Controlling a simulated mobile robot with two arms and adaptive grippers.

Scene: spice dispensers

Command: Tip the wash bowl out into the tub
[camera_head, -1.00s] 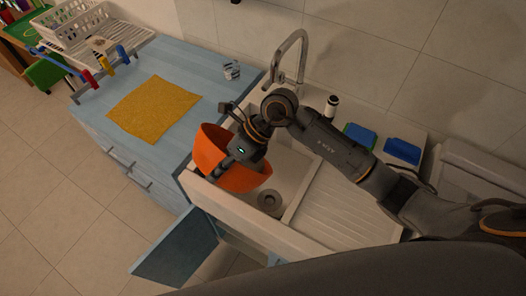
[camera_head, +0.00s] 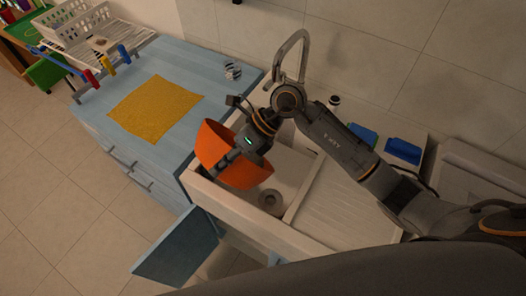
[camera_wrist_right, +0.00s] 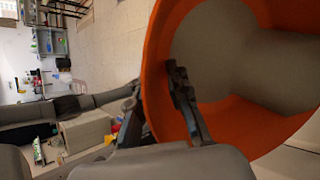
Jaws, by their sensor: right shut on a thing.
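The orange wash bowl (camera_head: 236,168) is tilted steeply above the left side of the white sink tub (camera_head: 291,168). My right gripper (camera_head: 224,165) is shut on the bowl's wall. In the right wrist view, the bowl (camera_wrist_right: 157,70) is large and close, with the gripper's fingers (camera_wrist_right: 160,98) at its rim. A smooth grey area shows inside the orange ring; I cannot tell if it is contents. The tub's drain (camera_head: 270,200) shows below and to the right of the bowl. My left gripper is not in view.
The tall faucet (camera_head: 291,55) stands behind the tub. A ribbed drainboard (camera_head: 345,205) lies to its right, with blue items (camera_head: 402,151) behind. A blue counter (camera_head: 190,75) with a yellow cloth (camera_head: 155,107) is on the left. A cabinet door (camera_head: 177,248) hangs open below.

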